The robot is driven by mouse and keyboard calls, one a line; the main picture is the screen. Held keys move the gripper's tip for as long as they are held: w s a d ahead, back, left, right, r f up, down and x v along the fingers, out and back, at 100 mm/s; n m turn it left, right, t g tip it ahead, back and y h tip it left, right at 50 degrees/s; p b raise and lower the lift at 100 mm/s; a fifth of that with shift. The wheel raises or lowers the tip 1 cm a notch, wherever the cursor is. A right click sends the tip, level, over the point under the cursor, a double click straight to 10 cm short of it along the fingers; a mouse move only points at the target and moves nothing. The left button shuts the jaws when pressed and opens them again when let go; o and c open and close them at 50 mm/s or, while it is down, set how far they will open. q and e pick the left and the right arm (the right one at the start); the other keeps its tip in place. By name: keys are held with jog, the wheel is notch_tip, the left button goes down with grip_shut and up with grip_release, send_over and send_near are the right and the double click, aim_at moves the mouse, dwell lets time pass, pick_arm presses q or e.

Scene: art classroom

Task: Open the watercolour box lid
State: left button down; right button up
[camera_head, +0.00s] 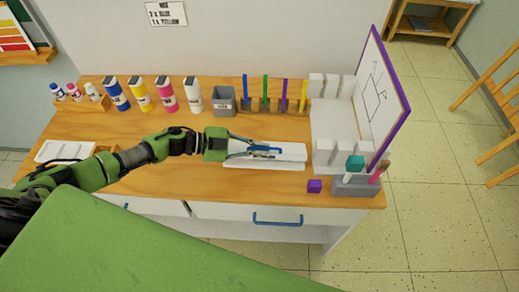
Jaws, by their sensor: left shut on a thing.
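The watercolour box (291,153) is a long, low white box lying on the wooden desk, right of centre in the head view. A blue bar shows along its upper side. My left gripper (262,154) reaches in from the left, over the box's left and middle part. Its fingers are shut at the blue bar, which appears to be the lid's handle. The fingers hide part of the box, and I cannot tell whether the lid is raised. My right gripper is not in view.
Several paint bottles (168,95), a grey cup (223,101) and upright markers (265,93) line the back. A white palette (64,151) lies at left.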

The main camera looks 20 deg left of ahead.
pick_arm(q)
jog(key=shift+w+a+r+n+g+p, duration=0.15)
jog(key=shift+w+r+n+g, duration=0.05)
jog(key=shift+w+r+n, duration=0.2)
jog(key=shift+w+a+r+n+g+p, duration=0.1)
jog(key=shift+w+r+n+g+p, duration=0.15)
jog(key=shift+w, duration=0.25)
jog(key=shift+w+a+r+n, duration=0.1)
jog(key=shift+w+r+n, duration=0.05)
jog(key=shift+w+n, duration=0.25)
jog(key=shift+w+a+r+n+g+b, duration=0.1)
jog(key=shift+w+a+n+g+b, duration=0.1)
jog(key=shift+w+n+g+b, duration=0.45)
jog(key=w+a+f+n+g+h+b, duration=0.1)
jog(key=w+a+n+g+b, duration=0.1)
jog(key=w+n+b, duration=0.2)
jog(key=shift+w+g+b, duration=0.3)
jog(key=shift+w+b, duration=1.45)
jog(key=shift+b, duration=2.5)
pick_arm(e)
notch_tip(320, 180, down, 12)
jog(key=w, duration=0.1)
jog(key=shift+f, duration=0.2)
pick_arm(q)
jog(key=shift+a, duration=0.1)
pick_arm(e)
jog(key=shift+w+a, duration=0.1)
pick_arm(q)
jog(key=c, duration=2.2)
grip_release()
